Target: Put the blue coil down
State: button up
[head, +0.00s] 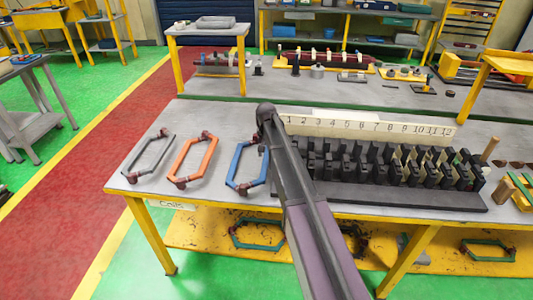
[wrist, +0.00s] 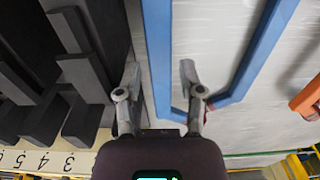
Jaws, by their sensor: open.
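The blue coil (head: 236,165) lies flat on the grey table, rightmost of the three coils there, its right side partly hidden behind my arm. In the wrist view, one long straight side of the blue coil (wrist: 158,50) runs between the two fingers of my gripper (wrist: 160,72). The fingers are spread, with one on each side of that bar and a gap visible on both sides.
An orange coil (head: 193,160) and a grey coil (head: 149,156) lie to the left of the blue one. The black slotted stator block (head: 390,190) with a numbered strip (head: 370,128) stands close on the right. Bare tabletop lies along the left edge.

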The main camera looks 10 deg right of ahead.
notch_tip(320, 180, up, 10)
jog(key=p, duration=0.9)
dwell(0.6)
jog(key=s+n, duration=0.3)
jog(key=s, duration=2.6)
jog(key=shift+d+n, duration=0.15)
jog(key=shift+n, duration=0.15)
